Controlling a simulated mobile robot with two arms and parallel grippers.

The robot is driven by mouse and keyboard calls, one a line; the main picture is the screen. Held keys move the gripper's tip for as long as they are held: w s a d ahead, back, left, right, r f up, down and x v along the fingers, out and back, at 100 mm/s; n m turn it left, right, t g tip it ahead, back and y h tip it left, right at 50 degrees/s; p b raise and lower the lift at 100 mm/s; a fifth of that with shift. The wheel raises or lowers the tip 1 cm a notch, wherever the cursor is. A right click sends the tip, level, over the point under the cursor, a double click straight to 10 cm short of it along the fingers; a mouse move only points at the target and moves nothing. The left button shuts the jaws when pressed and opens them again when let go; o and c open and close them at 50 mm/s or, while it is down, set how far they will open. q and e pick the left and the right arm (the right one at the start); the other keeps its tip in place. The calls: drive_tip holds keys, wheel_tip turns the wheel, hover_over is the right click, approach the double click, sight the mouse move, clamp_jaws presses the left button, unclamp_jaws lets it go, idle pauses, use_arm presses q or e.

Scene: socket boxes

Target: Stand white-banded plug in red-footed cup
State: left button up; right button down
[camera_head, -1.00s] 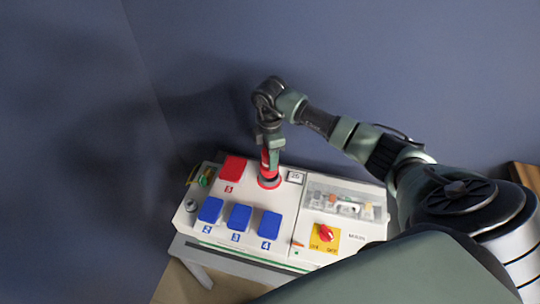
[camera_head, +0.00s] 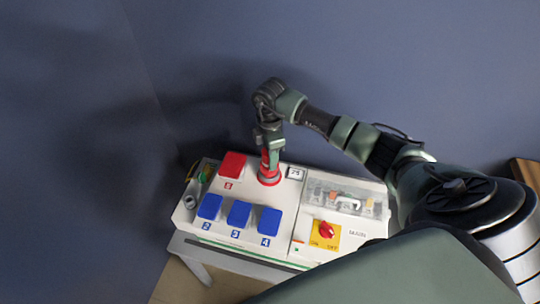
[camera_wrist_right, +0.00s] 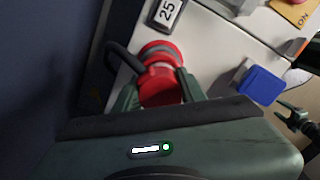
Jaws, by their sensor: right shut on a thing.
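My right gripper (camera_head: 270,148) points down over the white box, shut on a red plug (camera_head: 265,162). In the right wrist view the plug (camera_wrist_right: 160,87) is between the fingers, and its lower end meets a round red base (camera_wrist_right: 160,50) with a grey ring. The same red base (camera_head: 269,180) sits on the box top. The plug looks about upright.
A wall stands behind.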

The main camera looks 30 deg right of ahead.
drive_tip(key=shift+f+b, duration=0.35)
drive_tip(key=shift+f, duration=0.25)
drive_tip(key=c, duration=0.7)
unclamp_jaws()
drive_tip(key=shift+c, duration=0.2)
drive_tip(key=shift+r, duration=0.1)
wheel_tip(320, 180, up, 7)
drive_tip(key=shift+r, duration=0.35)
wheel_tip(320, 180, up, 7)
drive_tip(key=p, duration=0.5)
